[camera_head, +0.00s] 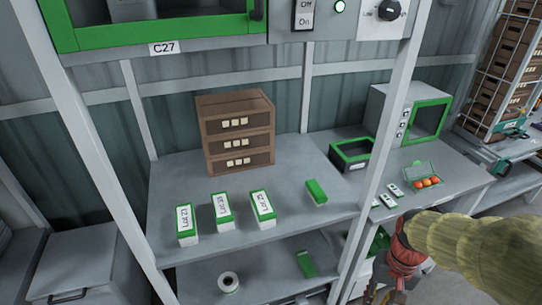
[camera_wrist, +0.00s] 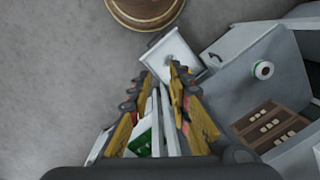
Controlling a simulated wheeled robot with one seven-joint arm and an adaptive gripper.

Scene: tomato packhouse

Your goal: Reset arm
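My gripper (camera_wrist: 161,76) shows in the wrist view with its two yellow and black fingers apart and nothing visibly held between them. A white post and a patch of green and white show behind the gap. In the head view my arm comes in from the lower right, in a yellowish sleeve with a red wrist. My gripper (camera_head: 382,293) hangs low there, right of the shelf post, and is partly cut off by the bottom edge.
The grey shelf (camera_head: 178,256) holds brown stacked crates (camera_head: 238,153), several white-green boxes (camera_head: 222,210) and a green item (camera_head: 316,191). A right-hand table (camera_head: 455,190) holds a green tray of tomatoes (camera_head: 424,175). The upright post (camera_head: 377,150) stands near my arm. Bare floor (camera_wrist: 60,80) lies left.

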